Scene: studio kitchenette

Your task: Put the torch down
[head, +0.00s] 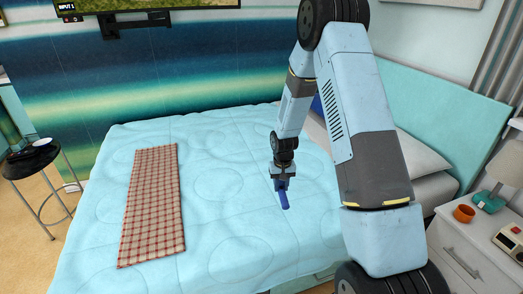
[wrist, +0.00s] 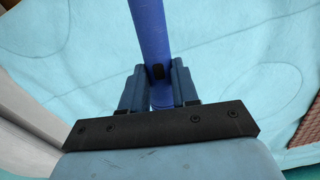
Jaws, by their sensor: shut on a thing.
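The torch (head: 284,199) is a slim dark blue stick. My gripper (head: 281,184) is shut on it over the light blue quilted bed (head: 230,224). In the wrist view the torch (wrist: 151,30) stands between the two fingers of my gripper (wrist: 158,88) and runs out of the top of the picture. A small black patch shows on its side. I cannot tell whether the torch touches the quilt.
A red checked cloth (head: 153,205) lies on the bed to the left. Quilt between cloth and torch is clear. A white nightstand (head: 465,252) at the right holds an orange cup (head: 464,213) and a lamp (head: 490,200). A stool (head: 35,160) stands at the far left.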

